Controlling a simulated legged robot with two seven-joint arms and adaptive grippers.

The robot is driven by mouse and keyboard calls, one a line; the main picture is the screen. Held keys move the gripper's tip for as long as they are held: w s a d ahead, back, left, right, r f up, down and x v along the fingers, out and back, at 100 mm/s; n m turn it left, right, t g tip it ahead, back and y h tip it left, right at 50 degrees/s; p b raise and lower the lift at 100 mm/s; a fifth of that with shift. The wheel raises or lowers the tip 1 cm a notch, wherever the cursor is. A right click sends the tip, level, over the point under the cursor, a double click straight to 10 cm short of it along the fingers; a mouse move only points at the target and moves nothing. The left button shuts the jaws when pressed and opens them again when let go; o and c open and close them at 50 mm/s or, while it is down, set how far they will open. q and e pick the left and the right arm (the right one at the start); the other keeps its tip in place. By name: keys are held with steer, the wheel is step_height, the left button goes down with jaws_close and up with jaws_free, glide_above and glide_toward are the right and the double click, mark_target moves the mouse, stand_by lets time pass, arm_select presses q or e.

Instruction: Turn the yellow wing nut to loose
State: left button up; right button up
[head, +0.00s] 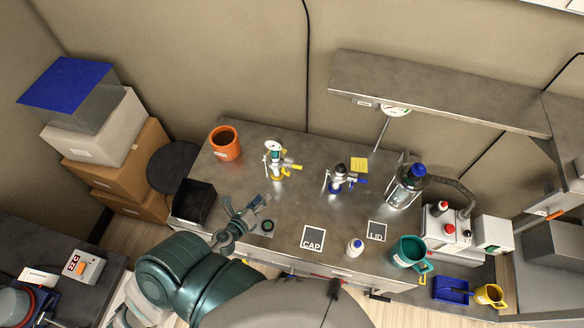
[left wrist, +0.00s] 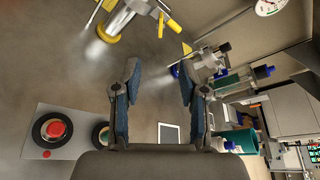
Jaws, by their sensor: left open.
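The yellow wing nut (head: 292,167) sits on the right side of a small metal fitting (head: 276,158) with a round gauge on top and a yellow base ring. In the left wrist view, the wing nut (left wrist: 170,22) shows near the top edge, and the fitting (left wrist: 122,20) is cut off by the frame. My left gripper (head: 247,208) is nearer the front of the bench than the fitting, apart from it. In the left wrist view, its two fingers (left wrist: 160,68) are spread with nothing between them. My right gripper is not in view.
A similar fitting with blue parts (head: 338,180) stands to the right. An orange pot (head: 225,143) is at the back left, and a black bin (head: 194,204) is at the left edge. A CAP mat (head: 312,251) and white bottle (head: 355,248) are near the front.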

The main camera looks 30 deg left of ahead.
mark_target(285, 172)
arm_select(q)
steer(key=p+x, duration=0.1)
steer(key=x, duration=1.6)
jaws_close()
